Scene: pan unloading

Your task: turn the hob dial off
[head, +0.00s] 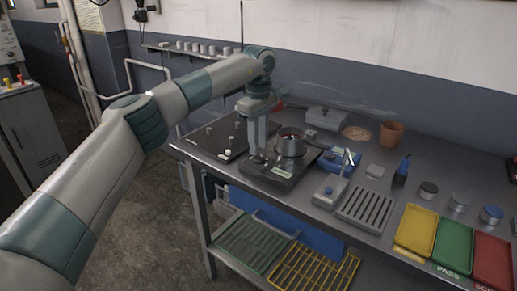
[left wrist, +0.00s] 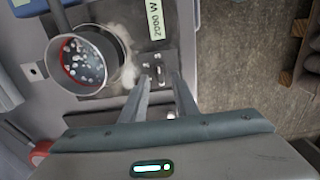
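The hob (head: 268,176) is a dark flat unit on the bench in the head view. A pan (head: 291,143) stands on it; it also shows at the upper left of the left wrist view (left wrist: 112,42), with several small pale pieces inside. My left gripper (head: 257,158) points down over the hob's front left part, left of the pan. In the left wrist view its two fingers (left wrist: 162,82) are apart, with a small dark dial area (left wrist: 156,66) near their tips, below the "2000 W" label. I cannot tell whether they touch the dial or how it is turned. My right gripper is not in view.
A dark board with small pegs (head: 212,137) lies left of the hob. A blue device (head: 340,160), a slotted metal tray (head: 366,208) and yellow, green and red trays (head: 453,240) stand to the right. A lidded grey box (head: 327,118) and brown pot (head: 391,134) are behind.

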